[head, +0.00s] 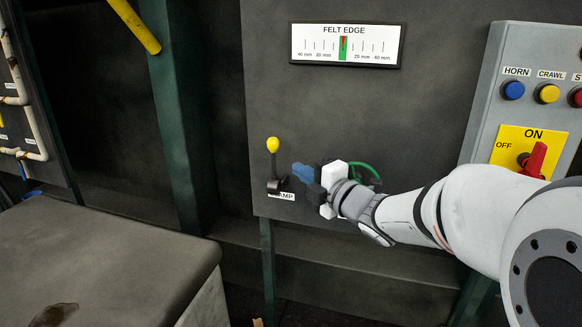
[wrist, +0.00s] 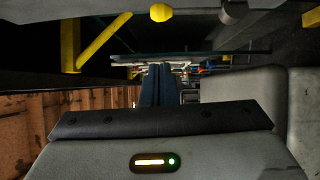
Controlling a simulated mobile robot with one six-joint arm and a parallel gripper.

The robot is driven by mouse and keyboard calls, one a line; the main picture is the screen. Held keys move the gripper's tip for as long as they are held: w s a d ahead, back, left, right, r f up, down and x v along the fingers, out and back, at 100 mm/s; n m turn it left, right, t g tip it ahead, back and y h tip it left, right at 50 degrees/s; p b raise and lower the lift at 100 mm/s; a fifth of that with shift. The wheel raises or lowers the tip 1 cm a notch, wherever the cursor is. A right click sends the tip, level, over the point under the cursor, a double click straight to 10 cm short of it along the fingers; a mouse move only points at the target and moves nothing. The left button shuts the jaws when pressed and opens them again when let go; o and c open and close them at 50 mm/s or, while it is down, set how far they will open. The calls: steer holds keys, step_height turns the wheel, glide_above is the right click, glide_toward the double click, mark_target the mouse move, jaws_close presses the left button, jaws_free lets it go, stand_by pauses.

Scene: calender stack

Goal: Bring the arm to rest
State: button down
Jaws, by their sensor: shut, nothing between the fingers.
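My gripper (head: 299,172) is in the middle of the head view, in front of the grey panel, its blue fingers pointing left. The fingers are together and empty; they also show shut in the wrist view (wrist: 160,84). Just left of the fingertips is a dark lever (head: 273,166) with a yellow knob (head: 273,145), standing upright. A small gap shows between fingertips and lever; I cannot tell the depth between them. The yellow knob also appears at the top of the wrist view (wrist: 160,12). The lever's label is partly covered, with "AMP" readable.
A felt edge gauge (head: 347,44) is above, its red pointer within the green band. A control box (head: 521,100) with buttons and a red switch (head: 535,160) is at right, behind my arm. A grey block (head: 110,250) fills the lower left. A green post (head: 184,110) stands left.

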steer(key=s+d+f+m+g+h+p, duration=0.1)
steer(key=s+d+m+g+h+p, duration=0.2)
steer(key=d+m+h, duration=0.5)
steer(key=s+d+f+m+h+p, duration=0.2)
steer(key=s+d+m+h+p, duration=0.15)
steer(key=d+m, duration=0.4)
steer(key=s+f+m+g+p, duration=0.1)
steer(key=s+m+g, duration=0.3)
steer(key=s, duration=0.5)
steer(key=s+a+f+m+g+p, duration=0.1)
steer(key=s+f+m+g+p, duration=0.1)
steer(key=s+m+g, duration=0.2)
steer(key=s+m, duration=0.3)
steer(key=s, duration=0.2)
steer(key=shift+s+a+f, duration=0.15)
steer(key=shift+s+a, duration=0.1)
steer(key=shift+s, duration=0.1)
